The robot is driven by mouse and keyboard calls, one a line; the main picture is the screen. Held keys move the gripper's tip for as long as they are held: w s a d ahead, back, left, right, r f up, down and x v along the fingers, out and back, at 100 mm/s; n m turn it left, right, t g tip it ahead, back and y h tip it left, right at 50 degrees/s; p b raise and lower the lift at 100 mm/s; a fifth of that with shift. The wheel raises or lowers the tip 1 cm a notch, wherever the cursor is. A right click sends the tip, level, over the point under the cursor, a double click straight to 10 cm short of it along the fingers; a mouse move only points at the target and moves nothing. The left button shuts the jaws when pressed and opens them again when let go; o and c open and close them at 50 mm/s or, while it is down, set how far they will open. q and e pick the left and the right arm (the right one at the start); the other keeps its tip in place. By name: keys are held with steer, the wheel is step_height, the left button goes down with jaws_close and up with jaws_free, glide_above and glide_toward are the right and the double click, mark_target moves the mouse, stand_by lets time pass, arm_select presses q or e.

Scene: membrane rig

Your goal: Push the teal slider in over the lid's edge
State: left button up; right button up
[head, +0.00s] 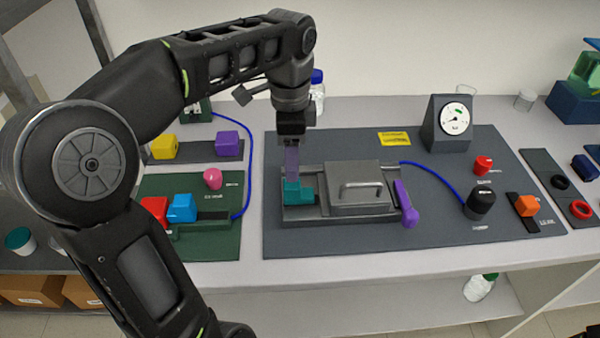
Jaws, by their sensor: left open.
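The teal slider (299,193) sits at the left end of the grey rig on the dark grey mat. The lid (355,199) is a grey block with a bar handle, just right of the slider. A small gap seems to lie between slider and lid, but I cannot tell exactly. My left gripper (292,176) points down right over the slider, its fingertips at or just above the slider's raised part. It is open; whether it touches the slider is unclear. My right gripper is not in view.
A purple lever (405,204) stands at the lid's right side. A blue hose runs from the rig to a black knob (480,204). A dial gauge (448,123) stands behind. A green panel (190,240) with coloured blocks lies at left, partly behind my arm.

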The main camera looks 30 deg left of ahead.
mark_target(292, 184)
arm_select(q)
steer(key=shift+s, duration=0.1)
steer(key=shift+f, duration=0.2)
step_height(292, 184, down, 8)
steer(key=shift+r+p, duration=0.25)
steer(key=shift+p, duration=0.05)
jaws_close()
stand_by(0.6)
